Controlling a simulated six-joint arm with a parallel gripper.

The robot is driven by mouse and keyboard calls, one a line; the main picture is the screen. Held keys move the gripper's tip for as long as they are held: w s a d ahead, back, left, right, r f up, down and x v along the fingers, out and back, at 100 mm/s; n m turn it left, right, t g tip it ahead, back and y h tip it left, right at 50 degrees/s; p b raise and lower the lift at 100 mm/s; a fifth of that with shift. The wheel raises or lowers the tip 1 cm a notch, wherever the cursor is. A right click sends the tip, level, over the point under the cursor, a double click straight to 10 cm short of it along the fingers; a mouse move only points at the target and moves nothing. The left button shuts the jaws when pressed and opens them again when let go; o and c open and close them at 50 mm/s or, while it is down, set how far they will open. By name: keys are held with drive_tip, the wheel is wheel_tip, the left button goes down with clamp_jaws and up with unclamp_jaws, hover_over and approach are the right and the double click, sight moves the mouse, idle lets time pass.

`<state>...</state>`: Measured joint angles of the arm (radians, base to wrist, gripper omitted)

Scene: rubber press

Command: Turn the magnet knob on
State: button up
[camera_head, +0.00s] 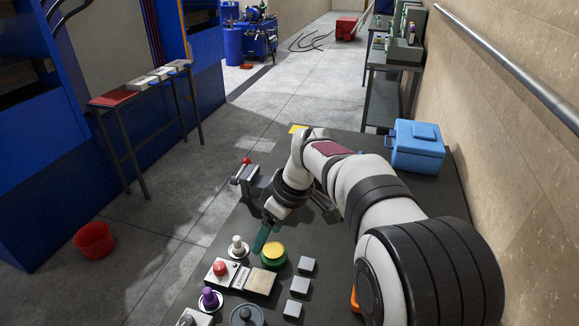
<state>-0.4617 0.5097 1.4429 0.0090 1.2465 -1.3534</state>
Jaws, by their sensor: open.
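Several controls sit at the near left of the dark table (420,200). They are a white knob (237,244) on a round base, a red button (220,268) on a pale box, a purple knob (208,297), a large yellow button (273,252) with a green rim and a dark grey round control (247,316) at the bottom edge. I cannot tell which one is the magnet knob; labels are too small to read.
Small grey blocks (300,285) stand right of the controls. A vise-like fixture with a red-tipped lever (246,162) is behind the gripper. A blue cooler box (417,147) stands at the back right. My arm covers the table's middle. A red bucket (95,240) is on the floor.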

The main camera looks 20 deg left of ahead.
sight(220, 265)
drive_tip(key=w+a+f+n, duration=0.2)
drive_tip(key=a+f+n, duration=0.3)
drive_tip(key=a, duration=0.4)
drive_tip(key=shift+y, duration=0.3)
drive_tip(key=x, duration=1.5)
drive_tip(key=shift+s+a+f, duration=0.1)
drive_tip(key=shift+f, duration=0.2)
clamp_jaws()
